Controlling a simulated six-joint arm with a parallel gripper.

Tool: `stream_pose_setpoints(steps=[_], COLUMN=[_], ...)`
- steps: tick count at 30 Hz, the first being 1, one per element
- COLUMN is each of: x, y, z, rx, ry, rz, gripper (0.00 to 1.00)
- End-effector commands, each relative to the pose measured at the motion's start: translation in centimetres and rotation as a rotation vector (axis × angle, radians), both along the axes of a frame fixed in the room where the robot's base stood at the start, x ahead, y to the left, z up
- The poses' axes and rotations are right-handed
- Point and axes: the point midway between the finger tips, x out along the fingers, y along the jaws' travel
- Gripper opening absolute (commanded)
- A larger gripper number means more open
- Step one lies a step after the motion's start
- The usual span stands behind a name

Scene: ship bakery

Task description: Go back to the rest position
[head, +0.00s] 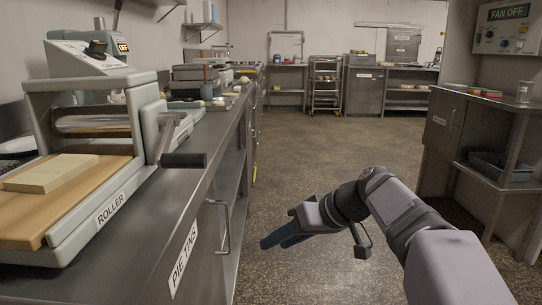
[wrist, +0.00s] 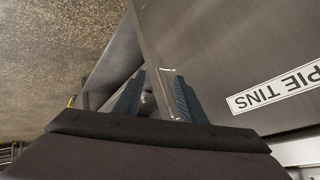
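My gripper (head: 275,241) is over the aisle floor in the head view, its fingers pointing left toward the counter front. In the wrist view my gripper (wrist: 157,88) has its two blue-grey fingers spread apart, with nothing held between them. The steel door labelled PIE TINS (head: 183,262) is to the left of the gripper in the head view. Its bar handle (head: 226,228) appears just left of the fingertips. In the wrist view the handle (wrist: 168,95) shows between the fingers, beyond them; I see no grip on it.
A dough roller (head: 110,205) with a pale slab (head: 50,173) on its board stands on the left counter. At right are a steel cabinet (head: 440,125) and a shelf with a grey bin (head: 500,167). The floor (head: 320,150) between is clear. A wheeled rack (head: 326,85) stands at the back.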

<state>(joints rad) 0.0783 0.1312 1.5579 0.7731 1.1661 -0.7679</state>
Motion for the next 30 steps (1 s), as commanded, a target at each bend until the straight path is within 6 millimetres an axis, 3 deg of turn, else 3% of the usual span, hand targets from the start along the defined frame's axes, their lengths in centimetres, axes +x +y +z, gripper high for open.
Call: stream_pose_setpoints(steps=[9, 15, 23, 30], x=[-11.0, -17.9, -25.1, -24.9], y=[-6.3, -9.6, -12.5, -12.5], z=[-9.4, -12.8, -14.7, -10.1], rx=[-0.288, -0.44, -0.577, -0.577], ry=[0.384, 0.494, 0.56, 0.558], rz=[-0.29, -0.388, -0.449, -0.453], gripper=[0.37, 0.37, 0.37, 0.37])
